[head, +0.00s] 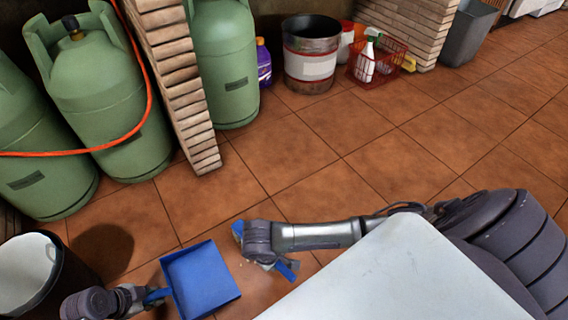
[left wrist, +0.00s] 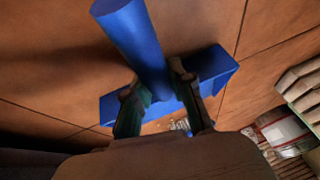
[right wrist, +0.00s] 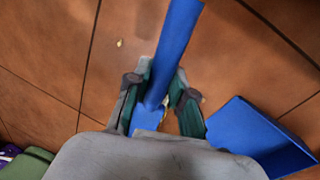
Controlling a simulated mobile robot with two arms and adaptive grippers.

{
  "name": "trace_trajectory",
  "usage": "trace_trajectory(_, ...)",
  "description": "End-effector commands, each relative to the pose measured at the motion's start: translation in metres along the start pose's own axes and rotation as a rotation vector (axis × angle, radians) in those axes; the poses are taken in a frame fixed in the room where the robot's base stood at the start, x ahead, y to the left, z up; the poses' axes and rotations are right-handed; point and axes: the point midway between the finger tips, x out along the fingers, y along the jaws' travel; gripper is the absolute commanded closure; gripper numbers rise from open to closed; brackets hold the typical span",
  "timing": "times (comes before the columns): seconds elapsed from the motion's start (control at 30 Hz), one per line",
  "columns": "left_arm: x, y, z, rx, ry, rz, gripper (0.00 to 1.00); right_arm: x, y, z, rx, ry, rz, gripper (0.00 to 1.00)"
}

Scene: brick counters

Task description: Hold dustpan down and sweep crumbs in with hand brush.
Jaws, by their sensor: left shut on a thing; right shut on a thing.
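The blue dustpan (head: 203,283) lies on the tiled floor at the lower left of the head view. My left gripper (head: 152,297) is shut on its handle, which crosses between the fingers in the left wrist view (left wrist: 135,45). My right gripper (head: 270,262) is shut on the blue hand brush (head: 289,270), to the right of the dustpan and apart from it. The brush handle shows in the right wrist view (right wrist: 175,45); the gripper hides part of the brush. A small pale crumb (right wrist: 120,43) lies on the floor; other crumbs are too small to tell clearly.
Green gas cylinders (head: 105,85) and a brick pillar (head: 165,65) stand at the left and back. A bin (head: 45,290) stands beside my left arm. A metal drum (head: 310,60) and red basket (head: 385,70) stand behind. The middle floor is clear; a pale surface (head: 405,280) fills the lower right.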

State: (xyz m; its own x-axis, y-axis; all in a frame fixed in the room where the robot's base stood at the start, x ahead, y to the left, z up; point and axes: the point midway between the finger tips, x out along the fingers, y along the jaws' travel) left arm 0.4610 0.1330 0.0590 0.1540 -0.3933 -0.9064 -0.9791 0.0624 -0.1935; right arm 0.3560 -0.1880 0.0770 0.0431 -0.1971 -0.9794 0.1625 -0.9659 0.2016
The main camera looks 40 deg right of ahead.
Motion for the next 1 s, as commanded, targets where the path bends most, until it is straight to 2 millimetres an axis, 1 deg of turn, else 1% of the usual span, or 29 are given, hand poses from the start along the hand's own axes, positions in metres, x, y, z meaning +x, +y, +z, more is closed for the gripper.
trace_trajectory(0.03, 0.0, 0.0, 0.0, 0.0, 0.0, -0.001, 1.0, -0.001, -0.006, -0.002, 0.0, 0.001, -0.002, 1.0)
trace_trajectory(0.2, 0.0, 0.0, 0.0, 0.0, 0.0, 0.0, 1.0, -0.005, -0.022, -0.005, -0.001, 0.001, -0.002, 1.0)
trace_trajectory(1.0, 0.0, 0.0, 0.0, 0.0, 0.0, 0.0, 1.0, -0.024, -0.098, -0.021, 0.0, 0.001, -0.002, 1.0)
